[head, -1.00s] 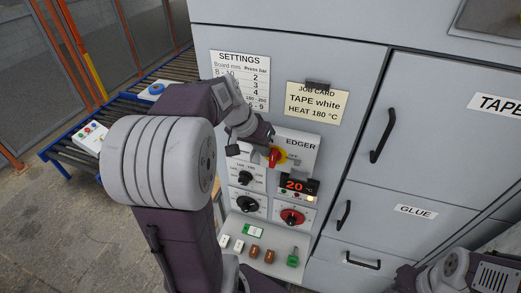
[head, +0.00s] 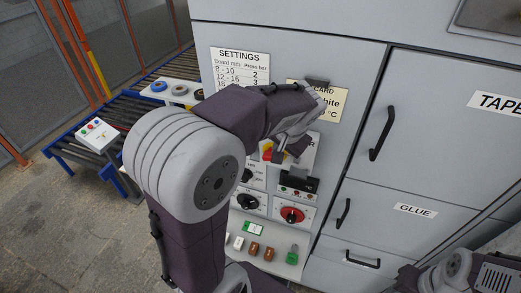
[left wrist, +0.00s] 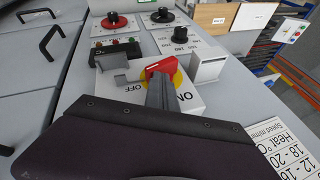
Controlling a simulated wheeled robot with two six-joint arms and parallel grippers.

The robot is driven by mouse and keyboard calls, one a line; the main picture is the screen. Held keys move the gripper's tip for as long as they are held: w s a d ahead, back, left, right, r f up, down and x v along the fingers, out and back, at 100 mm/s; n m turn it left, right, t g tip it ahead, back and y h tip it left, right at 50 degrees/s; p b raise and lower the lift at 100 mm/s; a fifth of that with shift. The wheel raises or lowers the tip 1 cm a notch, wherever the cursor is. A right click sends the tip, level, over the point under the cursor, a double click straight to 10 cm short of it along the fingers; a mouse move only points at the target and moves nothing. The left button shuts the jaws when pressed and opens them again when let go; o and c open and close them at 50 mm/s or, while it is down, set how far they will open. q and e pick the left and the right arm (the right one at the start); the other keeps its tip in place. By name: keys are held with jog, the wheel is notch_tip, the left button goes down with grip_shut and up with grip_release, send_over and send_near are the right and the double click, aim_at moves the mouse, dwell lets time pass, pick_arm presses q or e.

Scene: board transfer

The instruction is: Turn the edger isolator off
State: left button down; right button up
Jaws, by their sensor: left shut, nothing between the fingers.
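The edger isolator is a red handle (left wrist: 161,68) on a yellow disc, on a pale plate marked ON and OFF. In the head view the red handle (head: 267,152) is partly covered by my left gripper (head: 284,153). In the left wrist view my left gripper (left wrist: 160,92) is shut and empty, its dark fingers right at the handle. I cannot tell whether they touch. The handle lies slanted across the disc. The small display (left wrist: 116,53) below the isolator is dark, with no digits. Of my right arm only links show at the lower right of the head view.
Below are a black knob (head: 247,202), a red knob (head: 292,215) and a shelf with several coloured blocks. A job card (head: 330,103) and settings sheet (head: 232,62) are above. Cabinet handles (head: 383,135) stick out at right. A roller conveyor (head: 70,150) is at left.

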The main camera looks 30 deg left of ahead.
pick_arm(q)
jog(key=shift+w+d+f+m+y+b, duration=0.15)
jog(key=shift+d+f+m+y+b, duration=0.3)
jog(key=shift+y+b, duration=0.6)
jog(key=shift+d+f+g+y+b, duration=0.2)
jog(key=shift+y+b, duration=0.15)
jog(key=shift+y, duration=0.25)
jog(key=shift+d+f+g+y+b, duration=0.2)
jog(key=shift+y+b, duration=0.1)
jog(key=shift+y, duration=0.25)
